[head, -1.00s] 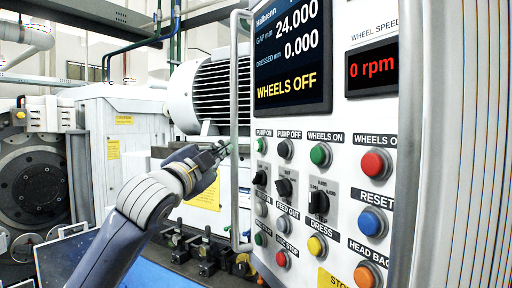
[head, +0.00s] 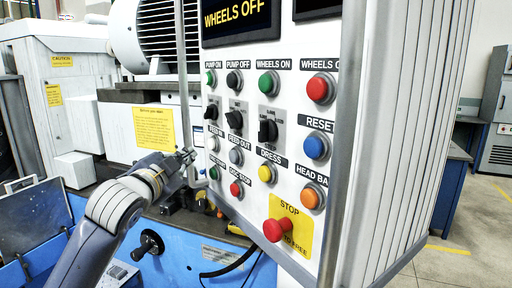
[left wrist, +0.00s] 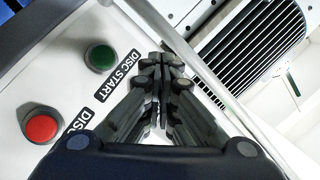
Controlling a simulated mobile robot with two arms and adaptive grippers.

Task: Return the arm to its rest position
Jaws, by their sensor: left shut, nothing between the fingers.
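My left arm comes in from the lower left in the head view. Its gripper (head: 187,156) is beside the left edge of the control panel (head: 225,105), close to the vertical grey rail (head: 183,80). The fingers are shut and empty. In the left wrist view the shut fingers (left wrist: 160,62) point at the machine, with the green DISC START button (left wrist: 101,57) and a red button (left wrist: 41,124) to their left. The panel display (head: 236,14) reads WHEELS OFF. My right gripper is in neither view.
The panel carries several buttons and knobs, with a red stop button (head: 277,229) protruding at its lower edge. A blue machine base (head: 185,255) with a black handwheel knob (head: 148,243) lies below the arm. Open floor (head: 455,235) shows at the right.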

